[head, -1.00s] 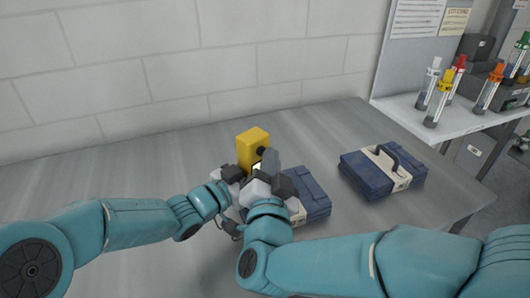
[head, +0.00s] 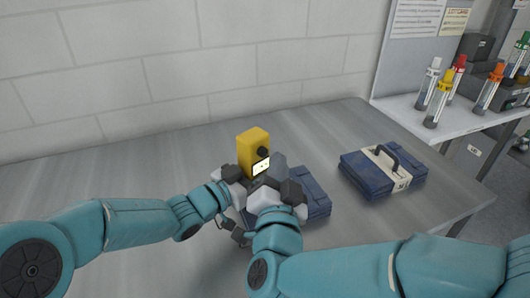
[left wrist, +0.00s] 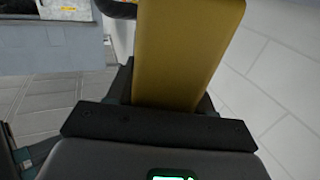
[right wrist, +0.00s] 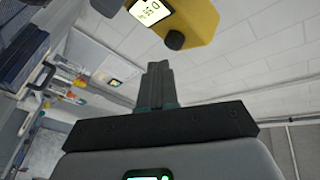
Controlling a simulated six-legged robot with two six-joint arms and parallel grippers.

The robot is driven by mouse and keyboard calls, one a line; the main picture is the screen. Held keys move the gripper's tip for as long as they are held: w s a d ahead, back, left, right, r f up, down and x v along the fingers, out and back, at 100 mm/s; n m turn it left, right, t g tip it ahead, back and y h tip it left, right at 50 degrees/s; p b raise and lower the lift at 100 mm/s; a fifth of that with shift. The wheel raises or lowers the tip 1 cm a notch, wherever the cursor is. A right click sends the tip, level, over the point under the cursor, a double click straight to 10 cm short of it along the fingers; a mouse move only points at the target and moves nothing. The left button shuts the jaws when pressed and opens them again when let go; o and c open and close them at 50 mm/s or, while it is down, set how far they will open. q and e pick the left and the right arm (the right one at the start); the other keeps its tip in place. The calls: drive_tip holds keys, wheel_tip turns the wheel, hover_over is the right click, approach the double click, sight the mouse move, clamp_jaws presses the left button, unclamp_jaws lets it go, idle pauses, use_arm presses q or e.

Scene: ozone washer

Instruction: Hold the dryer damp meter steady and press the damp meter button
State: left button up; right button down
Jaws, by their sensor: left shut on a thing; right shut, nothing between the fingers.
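The yellow damp meter (head: 251,148) is upright above the table in the head view, with a small lit display (head: 261,166) and a dark round knob or button (head: 263,153) on its face. My left gripper (left wrist: 170,105) is shut on the damp meter, whose yellow body (left wrist: 185,50) fills the top of the left wrist view. My right gripper (right wrist: 156,68) is shut and empty. In the right wrist view, the meter (right wrist: 195,18), its lit display (right wrist: 150,10) and its dark knob (right wrist: 174,40) are just beyond the fingertips, apart from them.
A navy case (head: 316,193) lies on the grey table (head: 100,175), partly behind my right gripper. Another navy case (head: 382,172) with a cream band lies further right. A side bench (head: 450,118) holds several tubes. The table's left part is clear.

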drive_tip(key=shift+s+d, duration=1.6)
drive_tip(key=shift+s, duration=0.25)
use_arm(q)
drive_tip(key=o, duration=1.3)
